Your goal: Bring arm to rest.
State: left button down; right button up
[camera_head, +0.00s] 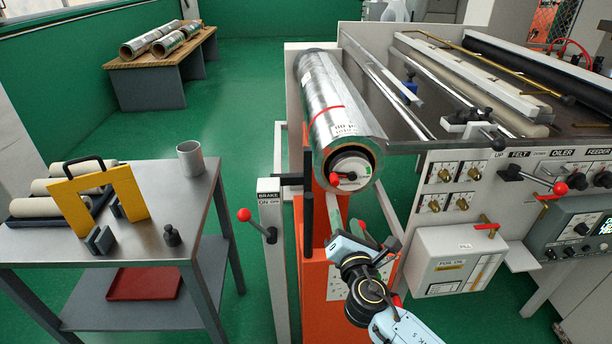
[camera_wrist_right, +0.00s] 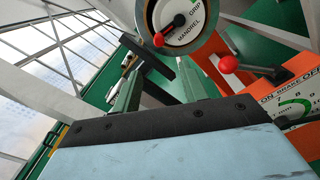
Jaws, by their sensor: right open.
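My right arm reaches up from the bottom of the head view, and its gripper (camera_head: 354,228) is below the front end of the foil roll (camera_head: 324,98). In the right wrist view the two greenish fingers of this gripper (camera_wrist_right: 158,82) stand apart, with nothing visible held between them. The round hub with a red-knobbed handle (camera_wrist_right: 182,22) is above the fingers in that view. I cannot tell whether the fingers touch anything. My left arm and gripper are not in view.
An orange stand (camera_head: 313,262) is behind my right arm. The brake lever (camera_head: 245,215) is to its left, and the machine's control panel (camera_head: 444,188) to its right. A steel table (camera_head: 140,238) with a yellow frame (camera_head: 132,190) stands at left. Green floor (camera_head: 245,100) is open behind.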

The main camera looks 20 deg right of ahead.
jog(key=s+f+m+g+y, duration=0.1)
jog(key=s+f+m+g, duration=0.3)
jog(key=f, duration=0.6)
jog(key=s+d+f+m+g, duration=0.1)
jog(key=s+f+m+g, duration=0.1)
jog(key=s+f, duration=0.65)
jog(key=s+f+m+g+y, duration=0.1)
jog(key=s+f+m+g, duration=0.2)
jog(key=f, duration=1)
jog(key=s+f+m+g, duration=0.2)
jog(key=s+f+m, duration=0.3)
jog(key=s, duration=0.6)
jog(key=s+a+f+m+g+y, duration=0.1)
jog(key=s+f+m+g, duration=0.2)
jog(key=s, duration=0.8)
jog(key=s+f+m+g+y, duration=0.1)
jog(key=s+f+m+g, duration=0.1)
jog(key=s+f+m, duration=0.5)
jog(key=s+f, duration=0.1)
jog(key=s, duration=0.3)
jog(key=shift+a+f+g, duration=0.15)
jog(key=shift+a+g, duration=0.1)
jog(key=shift+g, duration=0.05)
